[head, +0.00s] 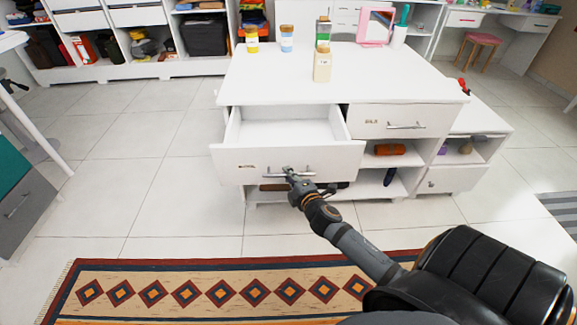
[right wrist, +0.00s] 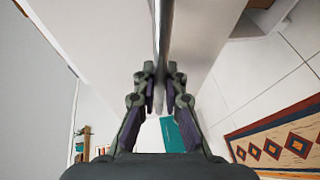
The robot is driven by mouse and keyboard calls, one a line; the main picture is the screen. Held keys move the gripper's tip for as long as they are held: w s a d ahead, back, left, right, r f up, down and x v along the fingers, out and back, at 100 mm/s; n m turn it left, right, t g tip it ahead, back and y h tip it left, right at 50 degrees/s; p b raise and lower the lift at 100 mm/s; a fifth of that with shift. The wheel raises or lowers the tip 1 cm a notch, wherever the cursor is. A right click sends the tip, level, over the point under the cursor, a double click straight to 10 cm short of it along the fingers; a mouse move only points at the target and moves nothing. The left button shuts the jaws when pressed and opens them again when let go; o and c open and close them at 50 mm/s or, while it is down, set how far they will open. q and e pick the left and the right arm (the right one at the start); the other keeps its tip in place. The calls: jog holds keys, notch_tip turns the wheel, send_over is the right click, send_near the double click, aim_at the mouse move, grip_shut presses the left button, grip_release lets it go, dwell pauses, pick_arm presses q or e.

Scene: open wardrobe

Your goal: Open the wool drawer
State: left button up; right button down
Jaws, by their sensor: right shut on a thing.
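A white dresser (head: 260,88) stands ahead, with two upper drawers side by side. Its left drawer (head: 225,162) is pulled well out, and its inside looks empty. A small dark label is on its front, too small to read. My right gripper (head: 290,172) is shut on the handle (head: 255,175) of this drawer. In the right wrist view the fingers (right wrist: 160,85) close around the bar-like handle (right wrist: 163,30). The right drawer (head: 385,115) is closed, with its own label and a bar handle. My left gripper is not in view.
Jars and a pink-framed mirror (head: 376,27) stand on the dresser top. An orange roll (head: 390,149) lies on an open shelf. A patterned rug (head: 150,272) lies in front. The tiled floor (head: 140,190) to the left is clear.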

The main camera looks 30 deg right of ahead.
jog(key=shift+s+a, duration=0.4)
jog(key=shift+s, duration=0.25)
jog(key=c, duration=1.4)
grip_release()
jog(key=v, duration=1.2)
jog(key=shift+d, duration=0.1)
